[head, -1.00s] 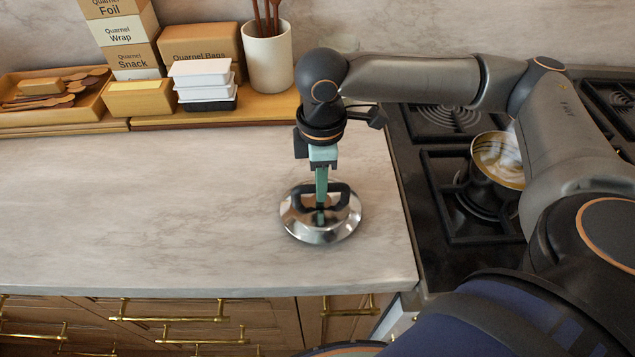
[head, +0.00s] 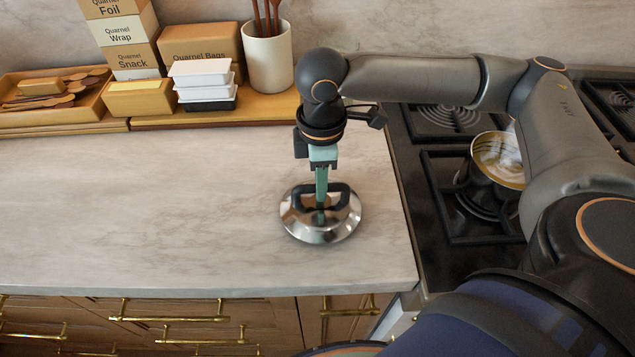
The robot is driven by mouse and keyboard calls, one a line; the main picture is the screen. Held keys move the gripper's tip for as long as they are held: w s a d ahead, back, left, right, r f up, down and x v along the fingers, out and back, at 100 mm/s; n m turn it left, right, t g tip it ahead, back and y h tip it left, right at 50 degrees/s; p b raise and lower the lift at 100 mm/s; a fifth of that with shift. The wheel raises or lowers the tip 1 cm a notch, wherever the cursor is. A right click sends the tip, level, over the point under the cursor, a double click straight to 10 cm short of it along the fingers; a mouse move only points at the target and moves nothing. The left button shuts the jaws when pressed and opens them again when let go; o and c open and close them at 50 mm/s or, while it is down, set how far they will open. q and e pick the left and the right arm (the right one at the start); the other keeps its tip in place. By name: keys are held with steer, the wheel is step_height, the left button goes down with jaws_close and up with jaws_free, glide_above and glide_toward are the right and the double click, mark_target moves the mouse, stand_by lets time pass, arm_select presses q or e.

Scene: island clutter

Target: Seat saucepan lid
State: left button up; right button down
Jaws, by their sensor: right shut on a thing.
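The saucepan lid (head: 335,231), round and shiny metal with a black loop handle, lies on the marble counter near its right end. My right gripper (head: 321,196) points down over it, its green fingers shut on the lid's handle. The saucepan (head: 497,160), metal and uncovered with a pale swirled inside, stands on the stove burner to the right. My right forearm hides part of the saucepan's right side. My left gripper is not in the view.
The black stove (head: 440,165) with raised grates adjoins the counter's right edge. A wooden tray of utensils (head: 60,92), stacked boxes (head: 130,45), white containers (head: 203,85) and a white crock (head: 268,58) line the back. The counter (head: 150,215) left of the lid is clear.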

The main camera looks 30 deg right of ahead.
steer(key=shift+r+p, duration=1.3)
steer(key=shift+p, duration=0.1)
steer(key=shift+r, duration=1.2)
